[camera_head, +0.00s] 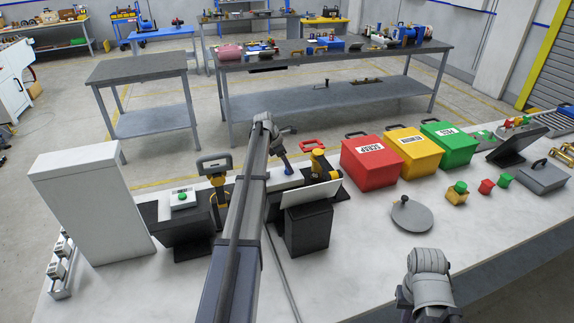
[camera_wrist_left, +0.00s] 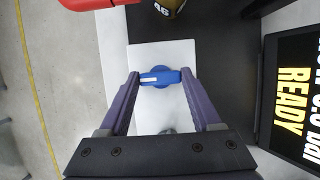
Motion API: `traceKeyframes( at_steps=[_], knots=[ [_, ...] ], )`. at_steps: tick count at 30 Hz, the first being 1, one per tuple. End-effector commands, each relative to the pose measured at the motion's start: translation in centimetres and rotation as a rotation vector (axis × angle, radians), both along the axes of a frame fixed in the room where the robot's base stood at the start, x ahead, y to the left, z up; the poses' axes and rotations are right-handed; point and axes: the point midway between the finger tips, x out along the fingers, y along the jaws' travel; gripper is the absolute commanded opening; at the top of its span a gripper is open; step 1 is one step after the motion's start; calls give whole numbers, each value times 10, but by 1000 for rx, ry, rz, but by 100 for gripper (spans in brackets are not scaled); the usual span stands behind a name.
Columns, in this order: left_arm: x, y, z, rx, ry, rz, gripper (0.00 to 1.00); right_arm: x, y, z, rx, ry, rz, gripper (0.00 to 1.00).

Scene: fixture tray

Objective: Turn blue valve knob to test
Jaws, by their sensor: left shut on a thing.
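The blue valve knob (camera_wrist_left: 161,77) sits on a white plate (camera_wrist_left: 160,50) in the left wrist view. Its bar lies across the picture, with a white mark toward its left end. My left gripper (camera_wrist_left: 161,76) is shut on the knob, one finger at each end of the bar. In the head view my left gripper (camera_head: 287,168) points down at the white fixture behind my arm, which hides much of it. The knob is hard to make out there. My right arm shows at the lower right of the head view, but its fingers do not.
A display (camera_wrist_left: 292,95) reading READY stands right of the plate. A red handle (camera_wrist_left: 85,4) and a yellow-black part (camera_wrist_left: 168,7) are close by. Red (camera_head: 370,162), yellow (camera_head: 412,153) and green (camera_head: 449,144) bins stand to the right. A tall white box (camera_head: 92,210) stands left.

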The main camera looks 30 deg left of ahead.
Motion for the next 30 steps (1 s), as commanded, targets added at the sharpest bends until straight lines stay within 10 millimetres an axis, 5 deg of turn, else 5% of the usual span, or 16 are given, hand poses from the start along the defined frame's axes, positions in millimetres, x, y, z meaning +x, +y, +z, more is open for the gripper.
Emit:
traceKeyframes(
  at_steps=[11, 20, 30],
  knots=[
    [0, 0, 0, 0, 0, 0, 10, 0, 0, 0, 0, 0, 0, 0],
    [1, 1, 0, 0, 1, -46, 9, 0, 0, 0, 0, 0, 0, 0],
    [3, 3, 0, -1, 1, -296, 9, 0, 0, 0, 0, 0, 0, 0]
  ],
)
